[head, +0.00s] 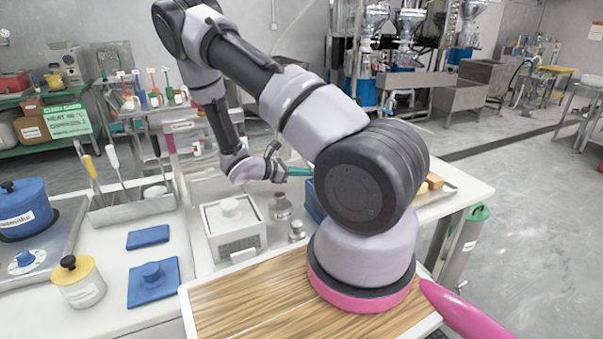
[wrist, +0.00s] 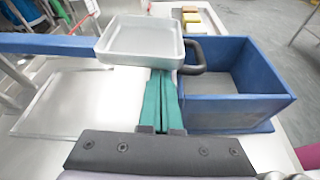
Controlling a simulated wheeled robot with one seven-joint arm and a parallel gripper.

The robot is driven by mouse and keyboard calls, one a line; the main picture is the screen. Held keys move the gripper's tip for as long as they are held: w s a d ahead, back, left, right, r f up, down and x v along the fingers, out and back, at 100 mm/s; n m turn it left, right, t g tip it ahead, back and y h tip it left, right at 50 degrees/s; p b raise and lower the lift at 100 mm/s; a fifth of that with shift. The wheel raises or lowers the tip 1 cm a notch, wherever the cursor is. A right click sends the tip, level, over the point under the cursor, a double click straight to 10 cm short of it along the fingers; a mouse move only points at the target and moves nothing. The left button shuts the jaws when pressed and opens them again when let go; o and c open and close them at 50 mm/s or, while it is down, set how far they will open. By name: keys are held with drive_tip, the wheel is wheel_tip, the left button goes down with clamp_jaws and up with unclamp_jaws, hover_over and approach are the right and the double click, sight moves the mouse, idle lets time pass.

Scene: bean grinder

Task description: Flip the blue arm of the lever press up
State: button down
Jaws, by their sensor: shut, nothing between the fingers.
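In the wrist view a long flat blue bar (wrist: 45,43) runs from the left edge toward a shallow grey tray (wrist: 140,52); it looks like the press's blue arm, but I cannot tell for sure. A blue open box (wrist: 235,122) with a black curved handle (wrist: 200,54) stands right of my fingers. My gripper (wrist: 162,80) has teal fingers shut together with nothing between them. Their tips reach toward the tray's near edge and partly pass out of sight by it; contact is unclear. In the head view my gripper (head: 300,171) is above a blue piece (head: 314,205), mostly hidden by my arm.
A white lidded box (head: 235,228), a glass jar (head: 281,207) and a small bottle (head: 297,232) stand left of the blue piece. A blue pot (head: 25,212) and a yellow-lidded canister (head: 78,281) are at the far left. Coloured blocks (wrist: 191,20) lie beyond the box.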

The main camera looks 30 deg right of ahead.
drive_tip(key=shift+r, duration=0.1)
drive_tip(key=w+r+n+g, duration=0.1)
drive_tip(key=w+r+n, duration=0.15)
drive_tip(key=r, duration=0.95)
drive_tip(key=w+r+n+g, duration=0.2)
drive_tip(key=w+r, duration=0.2)
drive_tip(key=r, duration=0.8)
drive_tip(key=w+d+r, duration=0.1)
drive_tip(key=w+r, duration=0.6)
drive_tip(key=w, duration=0.5)
drive_tip(key=w+r, duration=0.7)
drive_tip(key=w, duration=0.5)
drive_tip(key=shift+w+d+r, duration=0.25)
drive_tip(key=shift+d+r, duration=0.1)
drive_tip(key=shift+d, duration=0.05)
